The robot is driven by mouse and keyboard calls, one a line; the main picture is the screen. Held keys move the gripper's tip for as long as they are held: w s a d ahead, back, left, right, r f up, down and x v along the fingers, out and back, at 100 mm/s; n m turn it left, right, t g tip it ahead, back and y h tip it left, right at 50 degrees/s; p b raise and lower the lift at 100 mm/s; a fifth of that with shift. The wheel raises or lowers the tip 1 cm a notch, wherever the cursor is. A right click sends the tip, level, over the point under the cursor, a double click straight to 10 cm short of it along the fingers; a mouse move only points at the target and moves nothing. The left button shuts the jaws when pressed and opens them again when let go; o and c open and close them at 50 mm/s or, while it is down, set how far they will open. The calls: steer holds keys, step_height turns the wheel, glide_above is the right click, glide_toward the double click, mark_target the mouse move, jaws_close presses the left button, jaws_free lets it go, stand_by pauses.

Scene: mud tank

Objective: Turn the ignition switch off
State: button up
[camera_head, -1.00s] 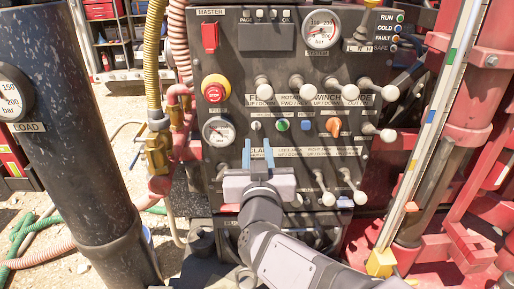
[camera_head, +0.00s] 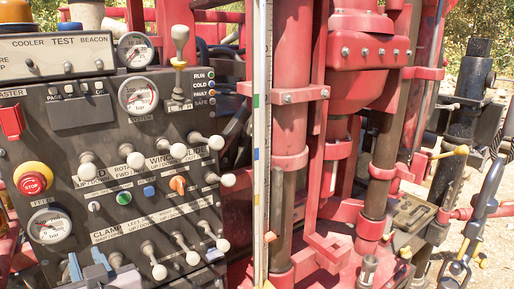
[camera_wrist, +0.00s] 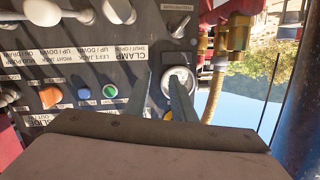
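No label reading "ignition" is legible. The black control panel (camera_head: 70,145) carries an orange rotary knob (camera_head: 178,185), also in the wrist view (camera_wrist: 51,97), a green button (camera_head: 124,198), a blue button (camera_head: 149,191) and a small silver switch (camera_head: 94,206). I cannot tell which control is the ignition switch. My gripper (camera_head: 87,262) is at the lower left of the head view, in front of the panel, below the gauge. Its blue fingers are apart and empty. The wrist view shows the fingers (camera_wrist: 161,90) over the panel near the gauge (camera_wrist: 180,80).
Several white-knobbed levers (camera_head: 135,160) stick out of the panel. A red stop button (camera_head: 32,184) and a red switch cover (camera_head: 11,122) are at left. A vertical ruler (camera_head: 262,110) and red machine frame (camera_head: 290,90) stand to the right.

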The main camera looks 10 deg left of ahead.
steer(key=s+f+n+g+h, duration=0.1)
steer(key=s+f+g, duration=0.45)
steer(key=f, duration=0.35)
steer(key=s+d+f+n+g+h, duration=0.1)
steer(key=s+d+f+g+h, duration=0.1)
steer(key=s+d+f+h, duration=0.4)
steer(key=s+d+f+n+g+h, duration=0.1)
steer(key=s+d+f+g, duration=0.15)
steer(key=d+f, duration=0.6)
steer(key=w+d+f+m+h, duration=0.1)
steer(key=w+d+m, duration=0.2)
steer(key=d, duration=1)
steer(key=w+d+f+m+h+b, duration=0.1)
steer(key=d+m, duration=0.4)
steer(key=d, duration=0.9)
steer(key=w+d+f+m+h, duration=0.3)
steer(key=w+d, duration=0.3)
steer(key=d, duration=0.8)
steer(key=shift+f+m+b, duration=0.15)
steer(key=shift+m+b, duration=0.25)
steer(key=shift+o, duration=0.6)
